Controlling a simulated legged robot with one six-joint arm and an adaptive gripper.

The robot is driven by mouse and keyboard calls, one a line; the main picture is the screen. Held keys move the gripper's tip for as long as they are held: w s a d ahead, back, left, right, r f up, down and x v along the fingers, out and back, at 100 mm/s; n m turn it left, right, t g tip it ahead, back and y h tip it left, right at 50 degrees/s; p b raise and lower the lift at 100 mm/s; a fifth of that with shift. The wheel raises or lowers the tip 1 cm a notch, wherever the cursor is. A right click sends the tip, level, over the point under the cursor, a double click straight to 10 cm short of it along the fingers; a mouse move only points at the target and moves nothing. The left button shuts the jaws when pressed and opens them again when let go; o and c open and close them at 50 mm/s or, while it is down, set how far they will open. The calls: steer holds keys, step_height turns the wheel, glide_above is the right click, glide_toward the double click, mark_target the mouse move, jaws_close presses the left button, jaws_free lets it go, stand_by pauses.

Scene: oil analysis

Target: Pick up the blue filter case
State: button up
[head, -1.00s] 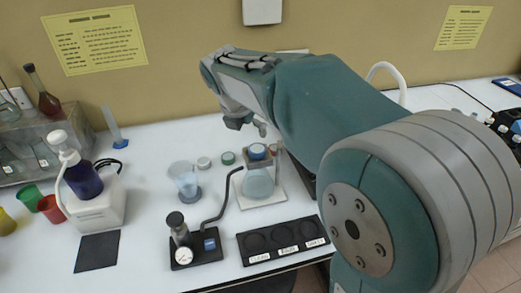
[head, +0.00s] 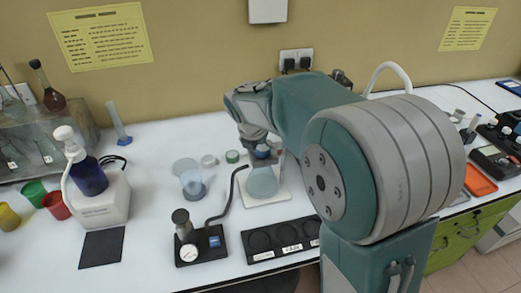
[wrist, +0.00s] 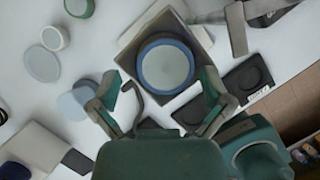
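In the wrist view the case (wrist: 166,64) appears from above as a pale disc with a blue rim, just ahead of my fingertips. My gripper (head: 262,140) is above the flask and partly covers the case in the head view. In the wrist view my gripper (wrist: 158,98) has its two fingers spread wide with nothing between them. I cannot tell whether either finger touches the case.
A hand pump with a gauge (head: 190,253) and curved hose stands left of the flask. A black tray with round recesses (head: 285,240) lies in front. A clear cup (head: 193,184), a white cap (head: 208,161) and a green cap (head: 232,157) are left of the flask.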

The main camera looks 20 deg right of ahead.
steer(key=shift+d, duration=0.35)
steer(key=c, duration=0.7)
steer(key=shift+o, duration=0.2)
